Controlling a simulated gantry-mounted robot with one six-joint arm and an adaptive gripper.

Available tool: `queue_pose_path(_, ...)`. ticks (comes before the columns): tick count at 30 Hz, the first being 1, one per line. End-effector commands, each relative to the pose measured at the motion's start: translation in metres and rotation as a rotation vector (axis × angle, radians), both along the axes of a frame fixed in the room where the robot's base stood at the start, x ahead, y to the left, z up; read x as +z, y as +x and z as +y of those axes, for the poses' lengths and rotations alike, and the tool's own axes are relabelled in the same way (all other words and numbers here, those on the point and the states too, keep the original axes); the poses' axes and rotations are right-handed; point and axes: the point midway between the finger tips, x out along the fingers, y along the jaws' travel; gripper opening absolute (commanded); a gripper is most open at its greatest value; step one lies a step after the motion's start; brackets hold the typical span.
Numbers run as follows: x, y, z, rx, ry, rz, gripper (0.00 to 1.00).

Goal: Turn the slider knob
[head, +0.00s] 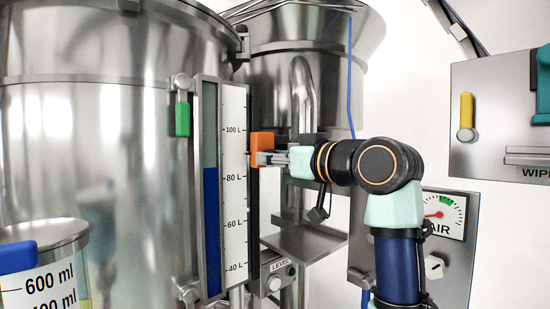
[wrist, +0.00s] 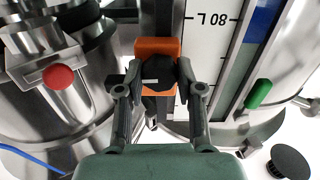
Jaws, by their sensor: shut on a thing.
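The slider is an orange block (head: 262,143) on a dark vertical rail beside a white litre scale (head: 234,185). It sits between the 80 L and 100 L marks in the head view. In the wrist view the orange block (wrist: 157,47) carries a dark faceted knob (wrist: 158,74) with a small light mark. My gripper (head: 273,157) reaches in from the right at the slider's height. In the wrist view my gripper's two fingers (wrist: 161,80) are at opposite sides of the knob, shut on it. The knob is mostly hidden by the fingers in the head view.
A blue column (head: 211,230) stands in the level gauge left of the scale. A green handle (head: 182,117) is on the large steel tank. Below the rail is a LEVEL box (head: 273,276). An air gauge panel (head: 443,215) and a yellow-handled panel (head: 466,112) are at right.

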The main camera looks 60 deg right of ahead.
Motion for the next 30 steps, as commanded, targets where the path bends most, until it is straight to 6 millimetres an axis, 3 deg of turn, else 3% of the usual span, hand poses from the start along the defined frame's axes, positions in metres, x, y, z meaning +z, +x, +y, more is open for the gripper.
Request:
queue_pose_path(8, 0.0015, 0.0003, 0.0, 0.001, -0.16, 0.071, 0.01)
queue_pose_path(30, 0.0011, 0.0003, 0.0008, 0.0, -0.802, 0.352, 0.01)
